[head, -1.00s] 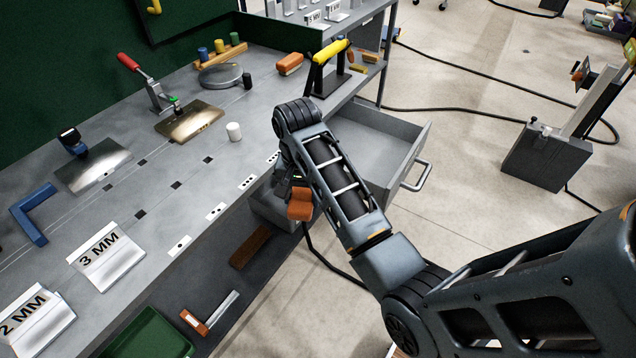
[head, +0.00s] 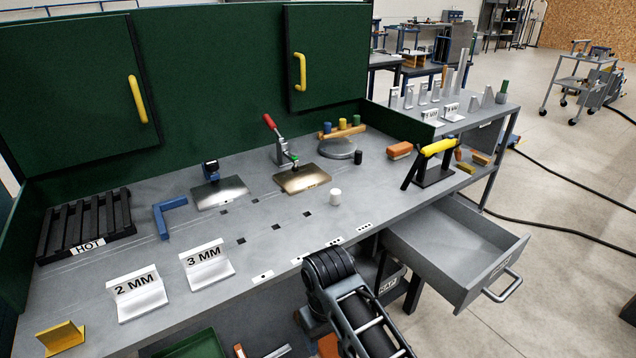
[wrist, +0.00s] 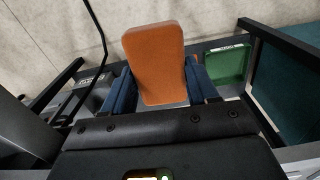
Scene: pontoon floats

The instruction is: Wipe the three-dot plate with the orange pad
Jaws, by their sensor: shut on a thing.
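The orange pad (wrist: 155,60) is between the two blue fingers of my gripper (wrist: 162,88) in the wrist view; the gripper is shut on it. Small white plates with black dots lie in a row along the bench's front edge. The third from the left (head: 335,241) seems to bear three dots, though they are tiny. The others (head: 263,276) seem to bear other counts. My arm's dark joint is just below the row in the head view. The gripper itself cannot be made out clearly there. The pad is off the bench top, in front of the bench.
An open drawer (head: 425,238) juts out at the right. A yellow-handled stand (head: 434,178), an orange-brown block (head: 400,150) and a white cylinder (head: 335,197) stand on the bench. Signs (head: 207,266) stand at its front left. A green bin (wrist: 228,65) is below.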

